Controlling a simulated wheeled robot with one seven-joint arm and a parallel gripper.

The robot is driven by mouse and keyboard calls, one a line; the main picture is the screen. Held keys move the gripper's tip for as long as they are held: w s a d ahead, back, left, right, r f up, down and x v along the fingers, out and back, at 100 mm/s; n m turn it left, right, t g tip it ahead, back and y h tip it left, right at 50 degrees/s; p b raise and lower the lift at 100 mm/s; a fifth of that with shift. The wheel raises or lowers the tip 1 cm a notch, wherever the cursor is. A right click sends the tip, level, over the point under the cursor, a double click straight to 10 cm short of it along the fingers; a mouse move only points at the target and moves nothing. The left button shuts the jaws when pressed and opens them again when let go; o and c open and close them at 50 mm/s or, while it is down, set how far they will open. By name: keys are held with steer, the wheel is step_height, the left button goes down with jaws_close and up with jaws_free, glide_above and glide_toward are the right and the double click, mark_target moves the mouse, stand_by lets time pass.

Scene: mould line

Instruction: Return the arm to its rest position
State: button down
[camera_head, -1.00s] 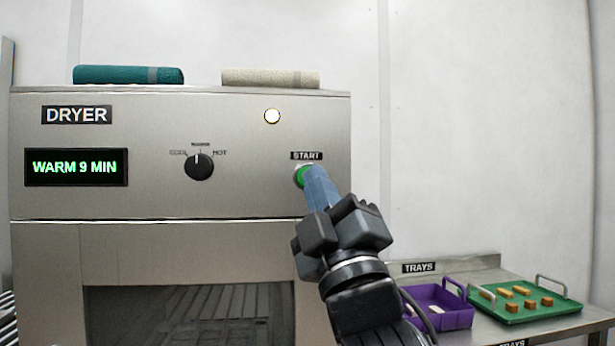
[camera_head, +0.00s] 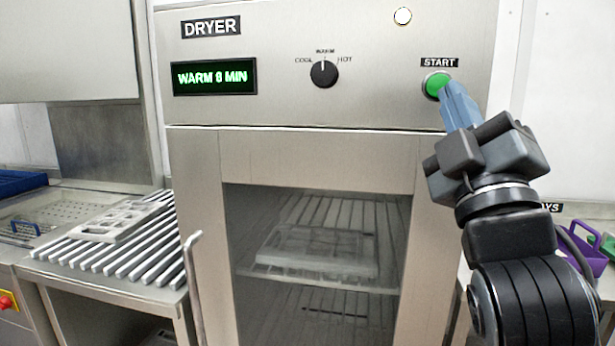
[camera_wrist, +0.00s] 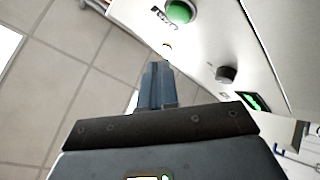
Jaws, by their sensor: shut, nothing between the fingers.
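My gripper (camera_head: 455,100) is shut and empty, its blue fingers together. In the head view its tips appear just below and right of the green START button (camera_head: 437,85) on the dryer (camera_head: 290,155). In the wrist view the gripper (camera_wrist: 157,75) points past the dryer front, with the green button (camera_wrist: 180,11) beyond the tips and a visible gap between. The arm is stretched forward at the right of the head view. The dryer display (camera_head: 214,77) is lit green and reads WARM, with a minutes figure that looks like 8. The dial (camera_head: 324,74) points to WARM.
The dryer window shows a mould-like tray (camera_head: 315,250) on a rack inside. A roller rack (camera_head: 120,250) with a grey mould (camera_head: 122,220) stands at left.

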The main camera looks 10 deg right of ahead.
steer(key=s+f+m+g+y, duration=0.15)
steer(key=s+f, duration=0.25)
steer(key=f, duration=0.5)
steer(key=s+f+m+g, duration=0.15)
steer(key=s+f, duration=0.25)
steer(key=f, duration=0.5)
steer(key=s+f+m+g+y, duration=0.15)
steer(key=s+f, duration=0.25)
steer(key=f, duration=0.4)
steer(key=s+f+m+g, duration=0.3)
steer(key=s+f, duration=0.3)
steer(key=s, duration=0.7)
steer(key=s+f+m+g, duration=0.3)
steer(key=s+f, duration=0.3)
steer(key=s, duration=0.7)
steer(key=shift+s+d+f+g, duration=0.2)
steer(key=shift+d+g, duration=0.15)
steer(key=shift+g, duration=0.2)
